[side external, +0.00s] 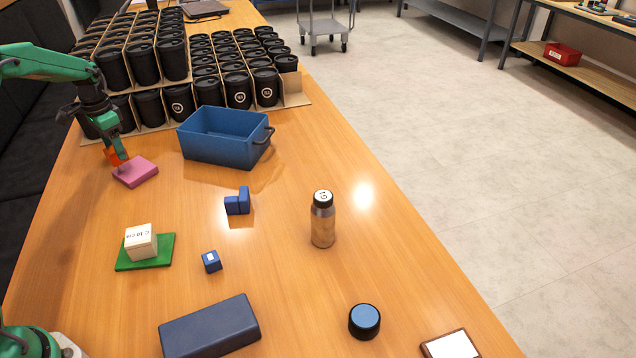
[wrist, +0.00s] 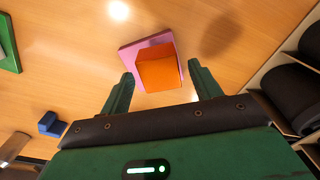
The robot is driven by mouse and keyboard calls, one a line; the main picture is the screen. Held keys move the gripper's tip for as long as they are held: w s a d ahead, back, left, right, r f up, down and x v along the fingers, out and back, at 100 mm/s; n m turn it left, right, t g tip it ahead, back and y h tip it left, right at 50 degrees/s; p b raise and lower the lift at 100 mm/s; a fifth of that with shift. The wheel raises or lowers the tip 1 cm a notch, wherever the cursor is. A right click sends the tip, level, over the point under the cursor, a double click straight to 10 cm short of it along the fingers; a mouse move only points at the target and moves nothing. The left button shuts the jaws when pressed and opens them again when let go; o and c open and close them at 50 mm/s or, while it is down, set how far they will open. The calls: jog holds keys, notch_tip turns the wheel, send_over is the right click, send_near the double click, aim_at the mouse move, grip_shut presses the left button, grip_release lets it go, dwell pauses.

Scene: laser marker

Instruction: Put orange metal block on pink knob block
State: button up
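The orange metal block (wrist: 158,72) sits over the pink knob block (wrist: 128,58) and appears to rest on it, off centre toward me in the wrist view. In the side view the orange block (side external: 113,156) shows at the left edge of the pink block (side external: 136,172), partly behind my gripper (side external: 108,143). In the wrist view my gripper (wrist: 160,70) is open, with a finger on each side of the orange block and a visible gap at both. The pink block's knob is hidden.
A blue bin (side external: 222,140) stands right of the pink block, with rows of black cups (side external: 150,105) behind. A green plate (side external: 160,250) with a white cube (side external: 140,242), small blue blocks (side external: 238,202) and a bottle (side external: 322,220) stand nearer. Bare table lies between.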

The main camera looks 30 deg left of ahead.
jog(key=shift+r, duration=0.15)
notch_tip(320, 180, up, 12)
jog(key=shift+s, duration=0.15)
dwell(0.7)
jog(key=shift+d, duration=0.15)
dwell(0.3)
jog(key=s+d+r+n+t, duration=0.1)
jog(key=s+d+r, duration=0.35)
jog(key=d, duration=0.55)
jog(key=s+d+r+t, duration=0.1)
jog(key=s+d+r, duration=0.3)
jog(key=d, duration=0.5)
jog(key=s+d+f+n+t, duration=0.1)
jog(key=s+d+f+t, duration=0.2)
jog(key=s+d, duration=0.9)
jog(key=s+f, duration=0.1)
jog(key=s, duration=0.3)
jog(key=shift+d+n, duration=0.3)
jog(key=shift+d, duration=0.1)
